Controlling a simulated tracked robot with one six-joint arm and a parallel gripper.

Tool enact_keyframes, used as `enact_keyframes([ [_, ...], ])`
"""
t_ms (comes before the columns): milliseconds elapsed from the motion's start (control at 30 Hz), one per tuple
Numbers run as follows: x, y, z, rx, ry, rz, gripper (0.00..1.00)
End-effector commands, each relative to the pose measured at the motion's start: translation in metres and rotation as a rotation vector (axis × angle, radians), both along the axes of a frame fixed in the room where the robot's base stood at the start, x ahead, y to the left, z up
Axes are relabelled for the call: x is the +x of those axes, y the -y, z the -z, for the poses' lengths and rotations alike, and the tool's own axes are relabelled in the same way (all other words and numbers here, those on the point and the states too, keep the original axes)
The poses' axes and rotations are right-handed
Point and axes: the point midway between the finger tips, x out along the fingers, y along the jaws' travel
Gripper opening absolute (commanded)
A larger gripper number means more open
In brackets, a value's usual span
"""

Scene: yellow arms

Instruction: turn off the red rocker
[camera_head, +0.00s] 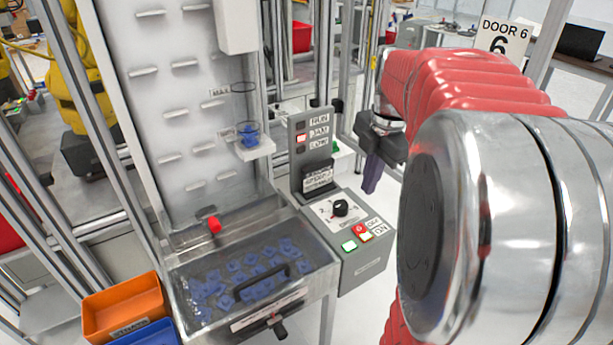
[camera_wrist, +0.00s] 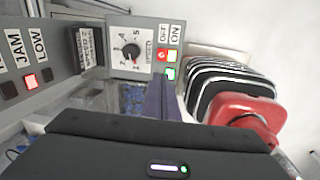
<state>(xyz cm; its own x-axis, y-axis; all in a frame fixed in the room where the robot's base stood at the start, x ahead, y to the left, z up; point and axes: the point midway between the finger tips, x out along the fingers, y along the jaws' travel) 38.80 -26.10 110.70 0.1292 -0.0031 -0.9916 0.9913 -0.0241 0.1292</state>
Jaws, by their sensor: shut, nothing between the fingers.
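The red rocker (camera_head: 360,230) sits on the sloped top of a grey control box, beside OFF and ON labels. In the wrist view the red rocker (camera_wrist: 162,55) lies just beyond my fingertips, with a bright lit part on its ON side. My gripper (camera_head: 371,188) is shut and empty, pointing down above and behind the box, apart from the rocker. In the wrist view my gripper's closed dark fingers (camera_wrist: 160,98) reach toward the rocker and the green lit button (camera_wrist: 170,73) next to it.
A speed dial (camera_head: 340,208) stands behind the rocker. A lamp panel (camera_head: 312,145) rises behind it, its JAM lamp lit red. A clear-covered hopper of blue parts (camera_head: 262,280) adjoins on the left. An orange bin (camera_head: 125,308) stands at lower left.

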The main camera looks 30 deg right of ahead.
Motion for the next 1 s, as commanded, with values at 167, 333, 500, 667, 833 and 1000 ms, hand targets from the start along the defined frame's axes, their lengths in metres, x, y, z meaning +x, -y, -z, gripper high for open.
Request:
enact_keyframes([
  [167, -0.001, 0.011, 0.002, 0.0, -0.008, -0.053, 0.0],
  [333, -0.001, 0.011, 0.002, 0.0, -0.008, -0.055, 0.0],
  [500, -0.001, 0.011, 0.003, 0.0, -0.008, -0.054, 0.0],
  [667, 0.0, 0.011, 0.011, 0.001, -0.009, -0.054, 0.0],
  [833, 0.002, 0.011, 0.031, 0.002, -0.01, -0.054, 0.0],
  [1000, 0.005, 0.011, 0.057, 0.002, -0.011, -0.053, 0.0],
])
